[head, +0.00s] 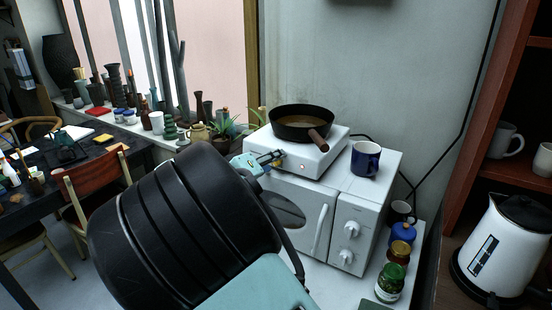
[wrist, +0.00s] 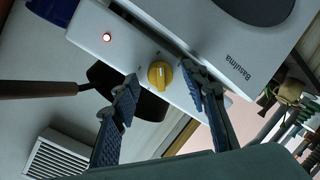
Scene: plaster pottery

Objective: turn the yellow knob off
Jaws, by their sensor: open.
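The yellow knob (wrist: 160,75) is on the front face of the white hot plate (wrist: 128,57) in the wrist view. A small red light (wrist: 107,37) glows on the same face. My gripper (wrist: 161,88) is open, with one blue-padded finger on each side of the knob. The fingers look apart from the knob, though their exact depth is hard to tell. In the head view my gripper (head: 275,157) is at the front left of the hot plate (head: 325,157). The knob is hidden there behind the gripper.
A dark pan (head: 301,123) with a brown handle stands on the hot plate. The hot plate sits on a white microwave (head: 318,218), beside a blue mug (head: 365,158). Jars (head: 390,282) stand at the lower right, and a kettle (head: 500,245) is farther right.

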